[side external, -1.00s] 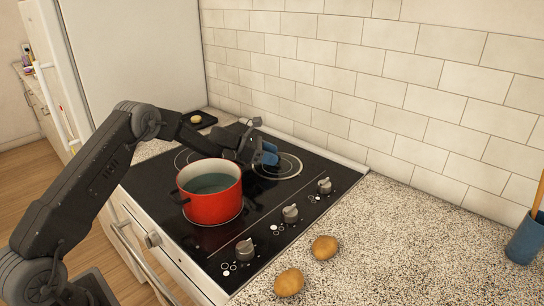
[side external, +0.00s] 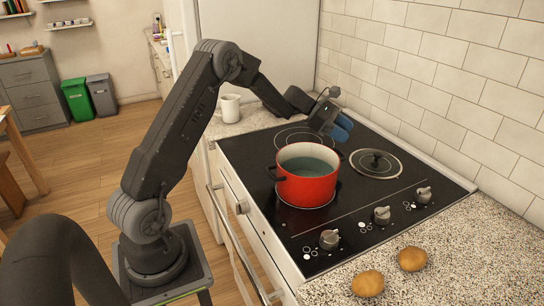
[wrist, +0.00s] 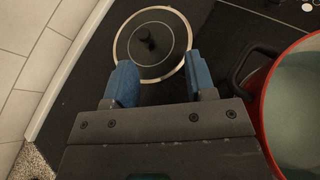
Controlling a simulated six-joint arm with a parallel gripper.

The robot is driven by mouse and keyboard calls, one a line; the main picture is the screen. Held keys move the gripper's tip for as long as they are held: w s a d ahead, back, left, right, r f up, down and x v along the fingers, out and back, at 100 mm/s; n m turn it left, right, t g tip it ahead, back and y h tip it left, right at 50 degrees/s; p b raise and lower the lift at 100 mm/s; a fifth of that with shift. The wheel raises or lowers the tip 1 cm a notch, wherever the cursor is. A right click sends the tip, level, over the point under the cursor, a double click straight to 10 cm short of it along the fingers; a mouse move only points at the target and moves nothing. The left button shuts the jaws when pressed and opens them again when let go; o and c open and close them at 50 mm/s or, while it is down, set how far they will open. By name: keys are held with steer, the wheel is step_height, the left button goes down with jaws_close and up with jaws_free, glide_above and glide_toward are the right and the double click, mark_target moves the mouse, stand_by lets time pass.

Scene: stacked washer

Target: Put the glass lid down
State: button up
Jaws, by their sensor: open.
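The glass lid (side external: 376,160), see-through with a pale rim and dark knob, lies flat on the black stove top, right of the red pot. It also shows in the wrist view (wrist: 149,43), just beyond the fingertips. My gripper (side external: 343,127) has blue fingers and is raised above the stove, behind the pot and left of the lid. In the wrist view its fingers (wrist: 161,72) are spread apart with nothing between them.
The red pot (side external: 306,188) holds bluish liquid and stands uncovered, with dark handles. Several knobs line the stove's front right. Two potatoes (side external: 389,272) lie on the speckled counter (side external: 450,250). A white mug (side external: 230,108) stands at the back left. A tiled wall (side external: 440,80) bounds the stove.

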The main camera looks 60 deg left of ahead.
steer(key=s+d+r+m, duration=0.1)
steer(key=d+r, duration=0.1)
steer(key=s+d+r+m+g, duration=0.1)
steer(key=s+d+r+m, duration=0.1)
steer(key=d, duration=0.1)
steer(key=s+d+r+m+g, duration=0.1)
steer(key=s+d+r+m, duration=0.1)
steer(key=shift+d+r+y, duration=0.15)
steer(key=shift+d+y, duration=0.25)
steer(key=s+d+r+m+g+y, duration=0.3)
steer(key=s+d+r+m, duration=0.2)
steer(key=s+d+m, duration=0.45)
steer(key=s+f+m+t+y, duration=0.1)
steer(key=s+m+y, duration=0.4)
steer(key=s, duration=1.6)
steer(key=m+t, duration=0.1)
steer(key=m, duration=0.4)
steer(key=shift+s+f+y, duration=0.15)
steer(key=shift+f+y, duration=0.1)
steer(key=shift+y, duration=0.15)
